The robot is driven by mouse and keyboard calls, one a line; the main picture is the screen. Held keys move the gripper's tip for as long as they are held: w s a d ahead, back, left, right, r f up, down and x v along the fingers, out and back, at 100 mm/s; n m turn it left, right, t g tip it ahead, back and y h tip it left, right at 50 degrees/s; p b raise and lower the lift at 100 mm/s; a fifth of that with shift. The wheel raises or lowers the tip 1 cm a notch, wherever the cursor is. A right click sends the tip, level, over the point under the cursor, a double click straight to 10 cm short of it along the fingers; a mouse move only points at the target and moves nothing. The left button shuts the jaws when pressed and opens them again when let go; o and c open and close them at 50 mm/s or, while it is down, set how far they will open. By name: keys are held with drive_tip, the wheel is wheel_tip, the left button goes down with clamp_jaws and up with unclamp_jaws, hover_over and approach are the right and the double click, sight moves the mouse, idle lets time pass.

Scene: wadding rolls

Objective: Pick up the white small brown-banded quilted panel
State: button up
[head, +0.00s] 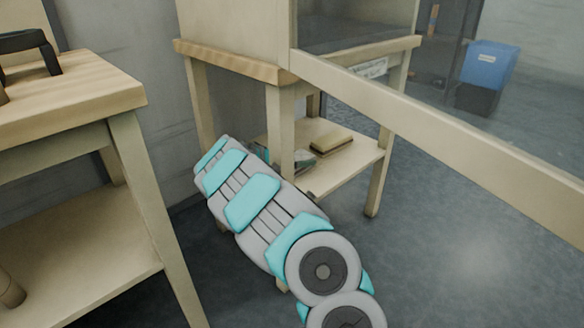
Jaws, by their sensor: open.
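I cannot make out a white brown-banded quilted panel anywhere in the head view. My grey and teal arm runs from the bottom centre up to the left, in front of a wooden table. My gripper does not show. The arm hides part of the table's lower shelf (352,166). On that shelf lie a tan block (332,143) with a dark edge and some small greyish items, partly hidden and too small to name.
A wooden workbench (75,105) stands close at the left, with a dark handled object (28,42) on top. Grey floor (460,250) is clear at lower right.

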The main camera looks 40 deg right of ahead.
drive_tip(key=c, duration=1)
drive_tip(key=shift+r, duration=0.1)
